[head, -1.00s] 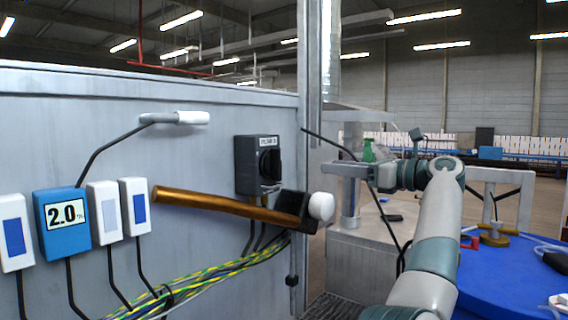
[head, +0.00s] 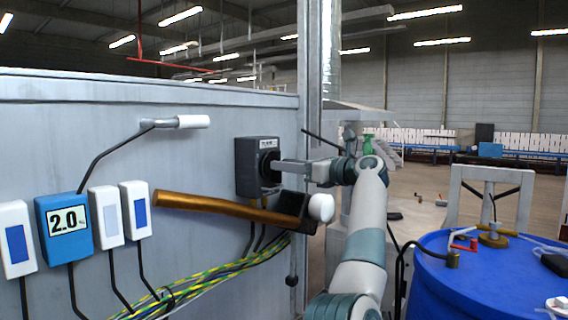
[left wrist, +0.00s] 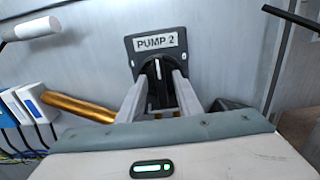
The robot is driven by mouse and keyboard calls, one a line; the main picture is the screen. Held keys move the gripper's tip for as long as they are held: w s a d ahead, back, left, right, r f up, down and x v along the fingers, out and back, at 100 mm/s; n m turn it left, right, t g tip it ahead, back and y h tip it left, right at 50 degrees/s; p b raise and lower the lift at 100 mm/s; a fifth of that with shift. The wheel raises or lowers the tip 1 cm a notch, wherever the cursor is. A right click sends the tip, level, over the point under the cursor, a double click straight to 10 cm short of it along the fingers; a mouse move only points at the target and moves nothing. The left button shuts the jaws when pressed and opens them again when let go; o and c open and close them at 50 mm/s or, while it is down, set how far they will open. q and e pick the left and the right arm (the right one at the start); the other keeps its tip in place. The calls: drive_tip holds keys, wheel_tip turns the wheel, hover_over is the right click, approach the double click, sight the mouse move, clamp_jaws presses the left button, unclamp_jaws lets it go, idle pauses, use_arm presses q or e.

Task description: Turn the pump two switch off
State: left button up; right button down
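The pump two switch is a dark grey box (head: 246,168) with a black rotary knob on the metal cabinet wall. In the left wrist view its plate (left wrist: 157,41) reads "PUMP 2", and the knob (left wrist: 157,72) carries a white mark that looks close to vertical. My left gripper (head: 278,168) is at the front of the knob. In the left wrist view its two fingers (left wrist: 161,82) are apart, one on each side of the knob. I cannot tell whether they touch it. The fingers partly hide the knob. My right gripper is not in view.
A hammer (head: 225,206) with a brown handle lies across the wall just below the switch. Cables (head: 215,275), a blue 2.0 meter (head: 64,224) and white boxes (head: 136,210) are to the left. A blue drum (head: 440,285) stands at the right.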

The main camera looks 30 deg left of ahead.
use_arm(q)
drive_tip(key=shift+a, duration=0.55)
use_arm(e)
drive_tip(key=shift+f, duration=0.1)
use_arm(q)
drive_tip(key=shift+c, duration=0.6)
clamp_jaws()
